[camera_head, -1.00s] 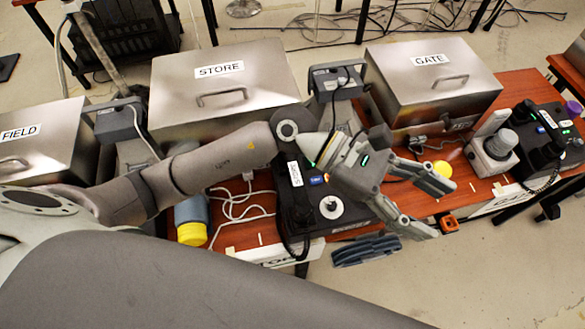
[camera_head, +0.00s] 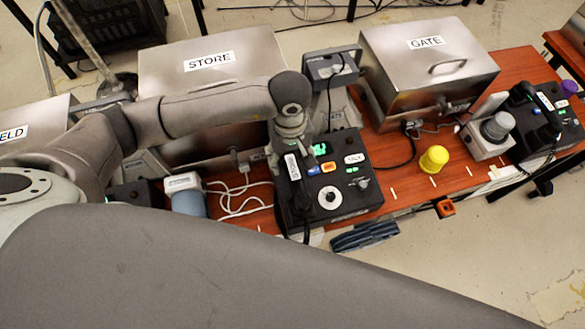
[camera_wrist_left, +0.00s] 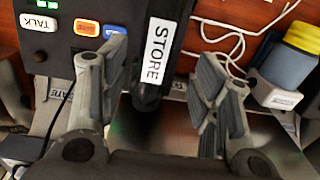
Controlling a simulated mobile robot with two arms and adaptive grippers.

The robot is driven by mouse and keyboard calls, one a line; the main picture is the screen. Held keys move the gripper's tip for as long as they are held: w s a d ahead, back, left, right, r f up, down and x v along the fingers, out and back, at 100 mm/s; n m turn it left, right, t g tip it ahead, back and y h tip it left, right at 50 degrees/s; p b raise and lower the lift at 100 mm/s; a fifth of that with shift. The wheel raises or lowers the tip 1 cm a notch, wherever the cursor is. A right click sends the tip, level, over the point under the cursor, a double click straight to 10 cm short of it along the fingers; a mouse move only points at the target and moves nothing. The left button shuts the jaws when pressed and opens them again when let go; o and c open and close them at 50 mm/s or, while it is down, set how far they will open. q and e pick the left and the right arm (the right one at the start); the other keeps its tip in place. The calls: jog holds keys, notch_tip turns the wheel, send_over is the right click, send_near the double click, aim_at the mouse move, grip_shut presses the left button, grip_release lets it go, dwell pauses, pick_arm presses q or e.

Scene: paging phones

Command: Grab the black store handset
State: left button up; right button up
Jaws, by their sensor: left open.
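The black store handset (camera_head: 293,170) lies along the left side of the black phone base (camera_head: 335,205), with a white STORE label on it. In the left wrist view the handset (camera_wrist_left: 153,75) runs between my two fingers. My left gripper (camera_head: 290,140) points down over the handset's far end; its fingers are partly hidden in the head view. In the left wrist view my left gripper (camera_wrist_left: 162,70) is open, one finger on each side of the handset. Whether the fingers touch it cannot be told. My right gripper does not show.
Steel boxes labelled STORE (camera_head: 215,85) and GATE (camera_head: 430,70) stand behind. A yellow lamp (camera_head: 433,159) is right of the phone base. A second phone (camera_head: 540,120) is far right.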

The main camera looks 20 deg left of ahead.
aim_at(292, 166)
pick_arm(q)
jog(key=shift+d+f+p, duration=0.1)
jog(key=shift+f+p, duration=0.45)
jog(key=shift+f, duration=0.05)
notch_tip(292, 166, down, 4)
jog(key=shift+d+r+p, duration=0.15)
jog(key=shift+r+p, duration=0.1)
jog(key=shift+p, duration=0.55)
jog(key=shift+f, duration=0.4)
jog(key=shift+w, duration=0.1)
jog(key=shift+c, duration=0.2)
jog(key=shift+c, duration=1.3)
grip_shut()
